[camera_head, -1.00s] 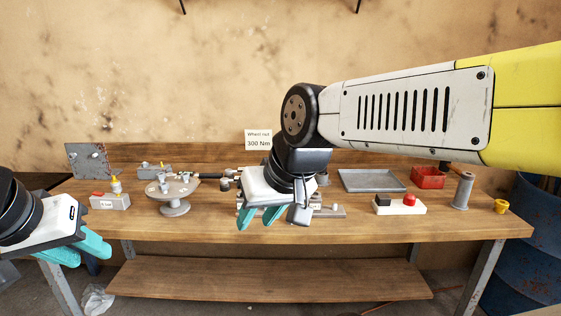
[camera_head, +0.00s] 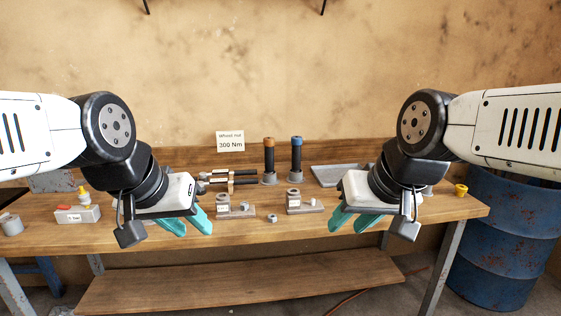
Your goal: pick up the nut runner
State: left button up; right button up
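No label marks the nut runner. Two upright dark cylindrical tools stand at the back middle of the bench, one with an orange top (camera_head: 269,157) and one with a blue top (camera_head: 296,155), each in a grey holder. Left of them lie long tools with dark and tan parts (camera_head: 230,182), partly hidden by my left wrist. I cannot tell which is the nut runner. My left gripper (camera_head: 189,225) is open and empty above the bench's front left. My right gripper (camera_head: 354,223) is open and empty above its front right. Both are nearer than the tools and apart from them.
A sign reading "Wheel nut 300 Nm" (camera_head: 230,141) stands at the back. Two grey blocks with small parts (camera_head: 236,209) (camera_head: 303,205) and a loose nut (camera_head: 272,218) are mid-bench. A grey tray (camera_head: 325,176) is behind my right gripper. A blue barrel (camera_head: 505,240) stands right.

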aim_at(269, 142)
jog(key=i+l+u, duration=0.2)
jog(key=i, duration=0.2)
jog(key=i+l+u, duration=0.2)
jog(key=i, duration=0.25)
jog(key=i+l+u, duration=0.2)
jog(key=i+l, duration=0.1)
jog(key=i, duration=0.1)
